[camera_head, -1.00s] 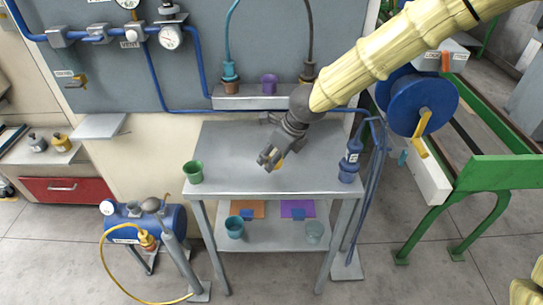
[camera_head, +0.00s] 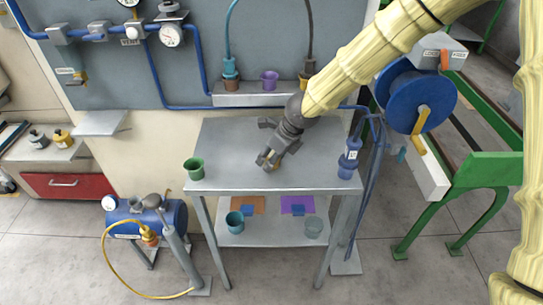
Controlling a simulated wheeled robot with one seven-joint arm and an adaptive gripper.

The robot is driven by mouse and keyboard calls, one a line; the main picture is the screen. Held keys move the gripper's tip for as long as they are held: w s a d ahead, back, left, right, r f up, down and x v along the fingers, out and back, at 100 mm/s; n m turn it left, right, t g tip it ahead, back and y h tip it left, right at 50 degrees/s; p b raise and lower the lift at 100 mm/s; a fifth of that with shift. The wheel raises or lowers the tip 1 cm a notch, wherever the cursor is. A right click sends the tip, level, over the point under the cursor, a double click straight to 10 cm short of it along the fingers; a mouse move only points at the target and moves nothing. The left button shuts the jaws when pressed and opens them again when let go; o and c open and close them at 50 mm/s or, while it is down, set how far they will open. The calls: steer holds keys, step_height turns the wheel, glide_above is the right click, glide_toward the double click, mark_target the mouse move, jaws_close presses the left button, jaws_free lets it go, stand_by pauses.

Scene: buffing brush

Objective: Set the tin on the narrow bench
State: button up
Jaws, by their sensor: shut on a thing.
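My gripper (camera_head: 267,161) hangs over the middle of the grey metal bench (camera_head: 235,138), fingers pointing down and left. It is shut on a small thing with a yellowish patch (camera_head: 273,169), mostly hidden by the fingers. I cannot tell for sure that this is the tin, nor whether it touches the bench top. Two small dark tins, one with a white label (camera_head: 38,140) and one with a yellow label (camera_head: 62,139), stand on the side counter at the far left.
A green cup (camera_head: 194,169) stands at the bench's left front corner, a blue bottle-like fitting (camera_head: 349,160) at its right. A hose reel (camera_head: 416,103) and green frame (camera_head: 480,170) are at right.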

steer(key=shift+f, duration=0.1)
steer(key=o, duration=1.1)
steer(key=shift+c, duration=0.2)
steer(key=v, duration=1.2)
